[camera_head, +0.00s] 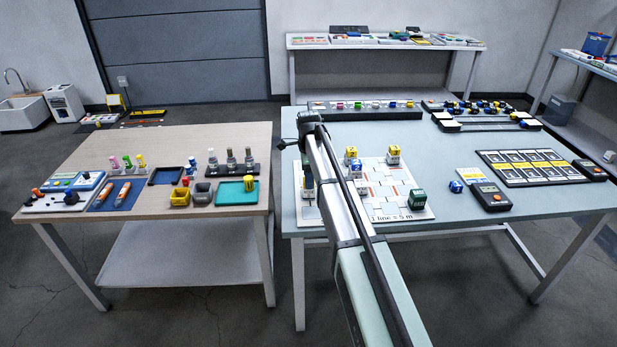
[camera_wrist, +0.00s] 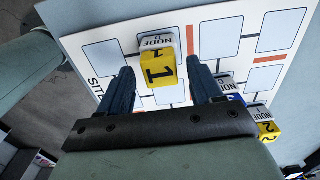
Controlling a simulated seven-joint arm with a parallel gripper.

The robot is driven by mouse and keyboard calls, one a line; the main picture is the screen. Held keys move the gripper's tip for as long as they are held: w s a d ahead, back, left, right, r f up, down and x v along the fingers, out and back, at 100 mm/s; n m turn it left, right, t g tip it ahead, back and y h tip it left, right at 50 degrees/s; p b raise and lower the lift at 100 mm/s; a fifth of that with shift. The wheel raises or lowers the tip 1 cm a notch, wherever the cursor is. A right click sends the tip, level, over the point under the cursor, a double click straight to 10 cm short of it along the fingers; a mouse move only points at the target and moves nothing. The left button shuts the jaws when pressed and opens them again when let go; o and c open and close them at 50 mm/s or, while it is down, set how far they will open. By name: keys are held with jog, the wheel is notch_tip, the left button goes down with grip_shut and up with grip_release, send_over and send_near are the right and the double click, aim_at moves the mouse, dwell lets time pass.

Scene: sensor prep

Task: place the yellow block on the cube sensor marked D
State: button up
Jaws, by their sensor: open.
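In the wrist view a yellow block (camera_wrist: 158,70) marked 1 sits against a white cube (camera_wrist: 155,42) lettered NODE; its small letter looks like D but is hard to read. My gripper (camera_wrist: 162,74) is open, with its two dark blue fingers on either side of the yellow block and a gap showing at each side. A second yellow block (camera_wrist: 266,131), marked 2, is by another NODE cube (camera_wrist: 257,109) at lower right. In the head view my arm covers much of the gripper. Other yellow blocks (camera_head: 351,151) (camera_head: 393,149) show right of it.
The white printed board (camera_head: 390,212) lies under the cubes on the light blue table (camera_head: 480,226). A dark green cube (camera_head: 417,199) stands at its right front corner.

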notch_tip(320, 180, up, 12)
dwell(0.5)
dwell(0.4)
